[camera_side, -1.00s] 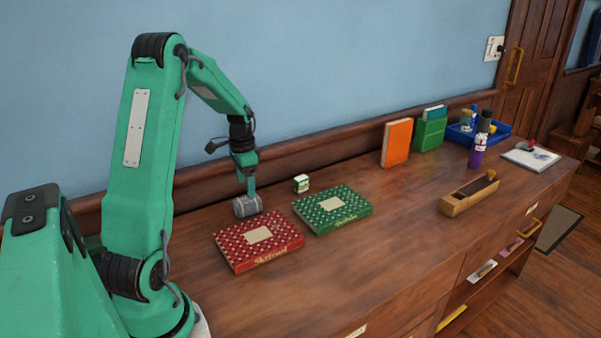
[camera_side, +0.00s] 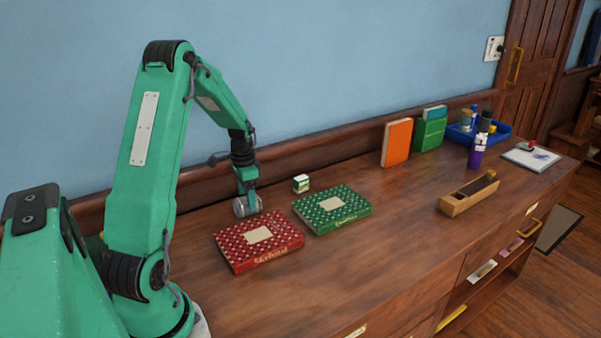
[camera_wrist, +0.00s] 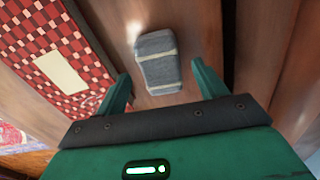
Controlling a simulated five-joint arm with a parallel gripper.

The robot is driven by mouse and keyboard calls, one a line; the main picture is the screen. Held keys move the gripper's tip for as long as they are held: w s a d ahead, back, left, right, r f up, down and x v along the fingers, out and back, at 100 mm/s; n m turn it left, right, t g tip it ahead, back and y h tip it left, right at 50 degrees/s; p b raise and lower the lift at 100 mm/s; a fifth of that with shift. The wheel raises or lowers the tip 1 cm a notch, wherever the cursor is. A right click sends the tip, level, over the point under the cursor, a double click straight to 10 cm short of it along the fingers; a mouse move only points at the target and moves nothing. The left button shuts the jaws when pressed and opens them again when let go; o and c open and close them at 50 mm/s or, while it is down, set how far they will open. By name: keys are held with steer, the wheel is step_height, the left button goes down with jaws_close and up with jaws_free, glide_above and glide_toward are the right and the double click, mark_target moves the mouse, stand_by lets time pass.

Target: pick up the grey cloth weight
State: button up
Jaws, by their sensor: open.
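The grey cloth weight (camera_side: 240,207) lies on the wooden cabinet top, just behind the red patterned box. In the wrist view the weight (camera_wrist: 157,62) is a grey block with pale bands, lying ahead of the fingers and roughly between their lines. My gripper (camera_side: 249,201) is low at the weight and partly covers it in the side view. In the wrist view my gripper (camera_wrist: 158,83) is open, with one green finger to each side of the weight's near end. I see bare wood between each finger and the weight.
The red patterned box (camera_side: 258,241) is close in front of the weight, left of it in the wrist view. A green patterned box (camera_side: 332,209) and a small green-and-white box (camera_side: 301,183) are to the right. The wall ledge (camera_side: 285,155) runs behind. The middle of the top is clear.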

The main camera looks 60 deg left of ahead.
steer(key=shift+f, duration=1.8)
steer(key=shift+r, duration=0.1)
steer(key=c, duration=1.4)
steer(key=shift+c, duration=0.2)
steer(key=shift+r, duration=0.15)
steer(key=shift+a+r, duration=0.1)
steer(key=shift+r, duration=0.5)
steer(key=r, duration=0.1)
steer(key=d+r, duration=0.1)
steer(key=r, duration=0.1)
steer(key=shift+w, duration=0.15)
steer(key=w+d+r, duration=0.2)
steer(key=d+r, duration=0.4)
steer(key=d, duration=0.4)
steer(key=shift+w+d+r, duration=0.15)
steer(key=shift+d+r, duration=0.1)
